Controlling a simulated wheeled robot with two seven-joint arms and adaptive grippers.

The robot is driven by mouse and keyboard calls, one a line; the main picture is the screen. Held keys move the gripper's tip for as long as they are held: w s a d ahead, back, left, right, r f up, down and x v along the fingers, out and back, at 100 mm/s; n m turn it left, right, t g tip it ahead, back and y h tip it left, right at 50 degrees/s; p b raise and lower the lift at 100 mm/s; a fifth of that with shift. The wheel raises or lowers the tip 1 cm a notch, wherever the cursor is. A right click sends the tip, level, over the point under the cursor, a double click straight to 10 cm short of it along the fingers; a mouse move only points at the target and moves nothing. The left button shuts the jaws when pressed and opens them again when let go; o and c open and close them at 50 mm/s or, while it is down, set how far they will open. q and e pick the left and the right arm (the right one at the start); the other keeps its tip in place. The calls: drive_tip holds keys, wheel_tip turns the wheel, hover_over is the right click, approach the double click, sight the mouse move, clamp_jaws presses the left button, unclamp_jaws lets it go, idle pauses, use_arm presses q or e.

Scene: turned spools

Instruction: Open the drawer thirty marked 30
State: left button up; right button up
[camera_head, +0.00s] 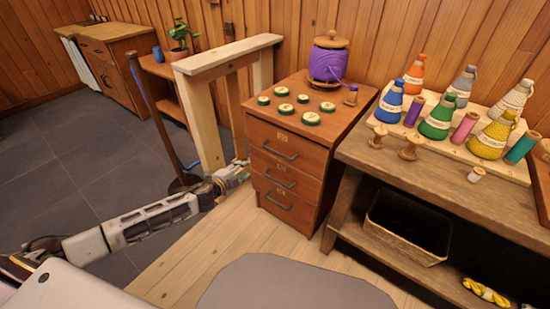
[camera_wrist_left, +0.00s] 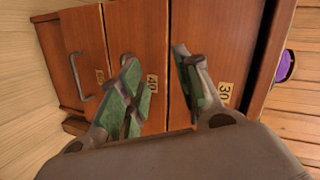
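A reddish-brown cabinet of three drawers stands against the wall in the head view. Its top drawer (camera_head: 270,140) has a dark bar handle (camera_head: 280,153) and a small yellow label. In the wrist view, turned on its side, that drawer (camera_wrist_left: 225,40) is at the right and its label (camera_wrist_left: 225,92) reads 30. The middle drawer (camera_wrist_left: 150,30) is labelled 40. All drawers look closed. My left gripper (camera_head: 238,175) is beside the cabinet's front left edge. In the wrist view its green-padded fingers (camera_wrist_left: 162,88) are apart, with drawer fronts behind. The fingers partly hide the upper two handles there.
A pale wooden frame (camera_head: 205,120) stands close left of the cabinet, near my left gripper. A workbench (camera_head: 365,150) adjoins at right. A grey stool or seat (camera_head: 290,285) is in front.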

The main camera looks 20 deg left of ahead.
sight(275, 152)
use_arm(q)
drive_tip(key=s+d+r+m+h+b, duration=0.1)
drive_tip(key=d+r+m+h+b, duration=0.2)
drive_tip(key=d+r, duration=0.3)
drive_tip(key=shift+s+m+t+b, duration=0.35)
drive_tip(key=shift+m+b, duration=0.2)
drive_tip(key=shift+m, duration=0.35)
use_arm(e)
wheel_tip(275, 152, up, 7)
drive_tip(key=a, duration=0.2)
drive_tip(key=shift+w+f+t+y, duration=0.2)
drive_tip(key=shift+w+t+y, duration=0.1)
drive_tip(key=shift+w+y, duration=0.1)
use_arm(q)
drive_tip(key=shift+w+d, duration=0.2)
drive_tip(key=b+x, duration=0.2)
drive_tip(key=x, duration=1.1)
drive_tip(key=shift+w+d, duration=0.1)
drive_tip(key=shift+d, duration=0.05)
use_arm(e)
drive_tip(key=shift+t+y, duration=0.4)
drive_tip(key=shift+t, duration=0.1)
drive_tip(key=f, duration=0.2)
drive_tip(key=a+f, duration=0.1)
drive_tip(key=f, duration=0.1)
drive_tip(key=shift+w, duration=0.15)
drive_tip(key=shift+f, duration=0.1)
use_arm(q)
clamp_jaws()
